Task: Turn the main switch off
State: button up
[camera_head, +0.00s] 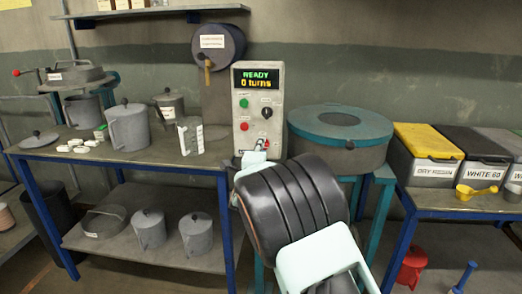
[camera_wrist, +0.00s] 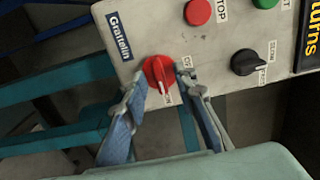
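The main switch is a red rotary knob (camera_wrist: 158,71) with a pale pointer line, low on the grey control box (camera_wrist: 130,45) in the wrist view. My gripper (camera_wrist: 160,78) is open, with one fingertip on each side of the knob. I cannot tell whether the fingertips touch it. In the head view my gripper (camera_head: 257,157) is at the box's lower edge.
A red stop button (camera_wrist: 198,11), a green button (camera_wrist: 264,2) and a black selector (camera_wrist: 245,62) share the panel. A round teal-rimmed machine (camera_head: 340,130) stands right of the box. Grey pots (camera_head: 128,128) stand on the left bench.

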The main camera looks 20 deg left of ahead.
jog(key=shift+c, duration=0.3)
grip_shut()
jog(key=shift+n, duration=0.5)
jog(key=n+p, duration=0.3)
jog(key=n, duration=1.4)
jog(key=shift+p, duration=0.4)
